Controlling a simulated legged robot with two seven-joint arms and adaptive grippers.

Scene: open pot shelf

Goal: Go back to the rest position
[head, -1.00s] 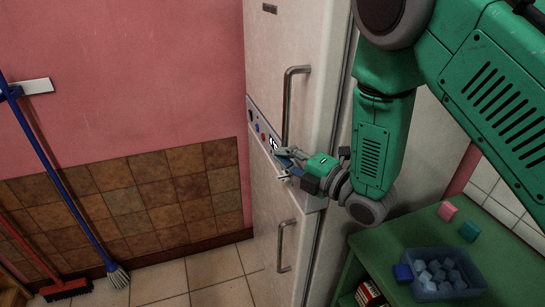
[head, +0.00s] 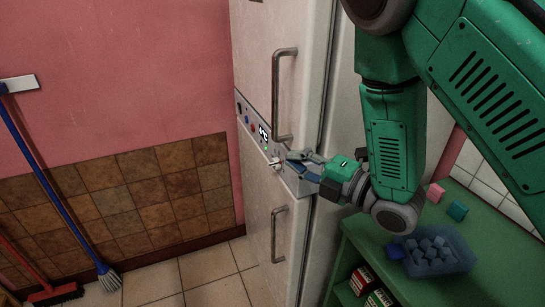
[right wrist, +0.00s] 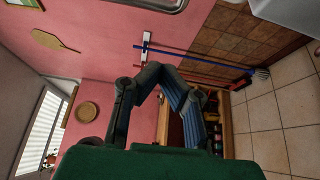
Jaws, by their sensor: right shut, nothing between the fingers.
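My right arm comes down from the upper right in the head view. Its green gripper (head: 297,164) points left, just in front of the fridge's control panel. The fingers are shut with nothing between them. I cannot tell whether the fingertips touch the panel. In the right wrist view the dark, jointed fingers of this gripper (right wrist: 160,70) stand in the middle, with blue-grey ribbed pads and no object held. My left gripper is not in view.
The white fridge (head: 298,50) has two bar handles and a panel (head: 256,128) with buttons and a lit display. A green shelf (head: 350,235) at lower right bears a blue bin (head: 463,252) of cubes. A blue-handled mop (head: 58,190) leans at left. Tiled floor (head: 205,268) is clear.

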